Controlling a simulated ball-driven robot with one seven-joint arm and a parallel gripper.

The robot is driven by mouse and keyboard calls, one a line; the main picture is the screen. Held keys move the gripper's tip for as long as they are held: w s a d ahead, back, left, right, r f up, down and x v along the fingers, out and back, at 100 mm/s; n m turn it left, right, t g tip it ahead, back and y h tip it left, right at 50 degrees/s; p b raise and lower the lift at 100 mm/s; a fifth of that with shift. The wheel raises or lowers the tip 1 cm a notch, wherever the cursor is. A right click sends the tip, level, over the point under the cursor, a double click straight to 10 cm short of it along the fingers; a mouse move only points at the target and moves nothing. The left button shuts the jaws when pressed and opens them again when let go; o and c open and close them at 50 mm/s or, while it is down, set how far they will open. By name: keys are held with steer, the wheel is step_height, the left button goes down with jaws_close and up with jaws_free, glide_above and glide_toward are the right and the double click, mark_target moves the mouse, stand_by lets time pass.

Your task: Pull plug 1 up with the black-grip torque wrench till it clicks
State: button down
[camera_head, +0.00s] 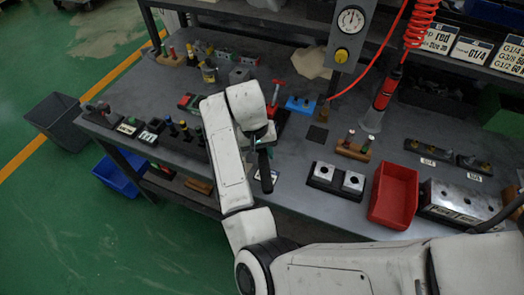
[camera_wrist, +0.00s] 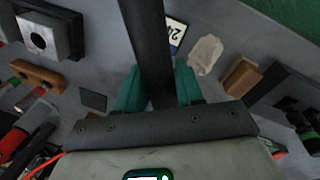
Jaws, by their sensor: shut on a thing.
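My gripper (camera_head: 262,136), with teal fingers, is shut on the black-grip torque wrench (camera_head: 265,172) above the front middle of the bench. In the wrist view the wrench's dark bar (camera_wrist: 147,40) rises from between the fingers (camera_wrist: 160,92) toward the top edge. The wrench's working end is hidden. Two silver valve blocks (camera_head: 337,178) with dark round holes sit on a black base right of the gripper. One such block (camera_wrist: 42,36) shows top left in the wrist view. A long silver block (camera_head: 460,202) with several holes lies farther right. I cannot tell which thing is plug 1.
A red tray (camera_head: 394,192) stands between the silver blocks. A wooden holder (camera_head: 353,148) with two fittings stands behind the pair. A red tool (camera_head: 387,88) hangs on a coiled hose. A crumpled beige cloth (camera_head: 313,63) and a blue block (camera_head: 300,105) lie behind my gripper.

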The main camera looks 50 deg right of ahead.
steer(key=shift+w+a, duration=0.1)
stand_by(0.3)
steer(key=shift+w+a+m+b, duration=0.3)
steer(key=shift+w+a+m, duration=0.6)
steer(key=shift+m, duration=0.1)
steer(key=shift+w+a+m+b, duration=0.45)
steer(key=shift+w+a+m, duration=0.3)
steer(key=shift+w+m, duration=0.25)
steer(key=shift+w, duration=0.15)
steer(key=shift+w+a+m+y+b, duration=0.2)
steer(key=shift+w+a+m+b, duration=0.15)
steer(key=shift+w, duration=0.2)
steer(key=shift+w+a+m+y+b, duration=0.2)
steer(key=shift+w+m+b, duration=0.05)
steer(key=shift+w+m, duration=0.25)
steer(key=shift+w, duration=0.15)
